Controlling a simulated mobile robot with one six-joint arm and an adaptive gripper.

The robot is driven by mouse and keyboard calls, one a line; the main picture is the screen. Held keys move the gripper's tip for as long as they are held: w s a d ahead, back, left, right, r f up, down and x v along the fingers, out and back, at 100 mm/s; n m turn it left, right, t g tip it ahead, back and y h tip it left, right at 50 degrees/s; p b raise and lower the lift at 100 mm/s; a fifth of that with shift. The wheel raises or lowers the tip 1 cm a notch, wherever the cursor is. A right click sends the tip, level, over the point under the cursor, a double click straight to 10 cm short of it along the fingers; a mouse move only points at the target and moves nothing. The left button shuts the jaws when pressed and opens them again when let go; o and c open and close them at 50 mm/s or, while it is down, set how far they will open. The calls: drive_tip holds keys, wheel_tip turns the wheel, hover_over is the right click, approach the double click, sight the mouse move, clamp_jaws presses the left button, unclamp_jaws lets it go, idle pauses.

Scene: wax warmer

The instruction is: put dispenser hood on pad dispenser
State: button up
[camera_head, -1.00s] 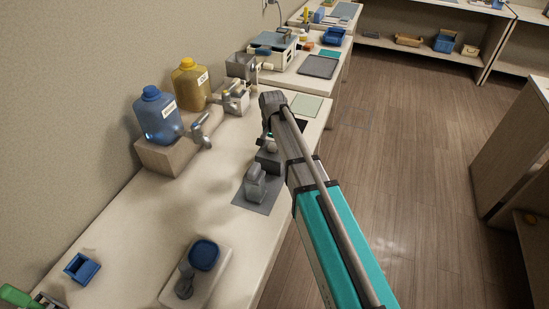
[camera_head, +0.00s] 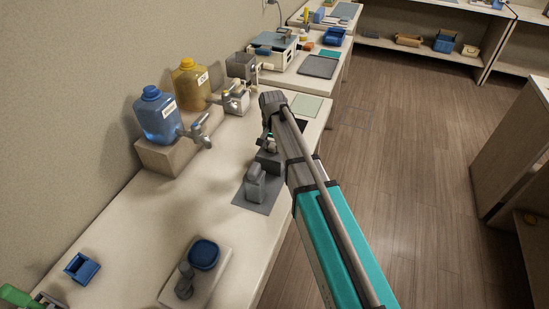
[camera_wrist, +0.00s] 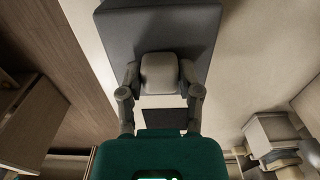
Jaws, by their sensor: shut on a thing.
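In the wrist view, a light grey rounded block, which I take for the dispenser hood (camera_wrist: 160,73), sits between the two fingers of my gripper (camera_wrist: 160,80), which touch it on both sides. A dark grey mat (camera_wrist: 115,30) lies behind it. In the head view, my gripper (camera_head: 267,143) is over the mat (camera_head: 243,200), largely hidden by my arm. An upright grey piece (camera_head: 256,184) shows on the mat with a darker grey block (camera_head: 268,160) just behind it. I cannot tell which is the pad dispenser, or whether the hood touches it.
Blue (camera_head: 159,117) and yellow (camera_head: 190,85) jugs stand on the left along the wall. A small tray with a blue round dish (camera_head: 204,254) and a blue holder (camera_head: 82,267) are in front. The counter between them is clear. Open floor lies right.

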clamp_jaws()
drive_tip(key=shift+r, duration=0.25)
drive_tip(key=shift+r+p, duration=0.2)
drive_tip(key=shift+p, duration=0.25)
idle(0.3)
drive_tip(key=shift+r+p, duration=1.65)
drive_tip(key=shift+r, duration=0.2)
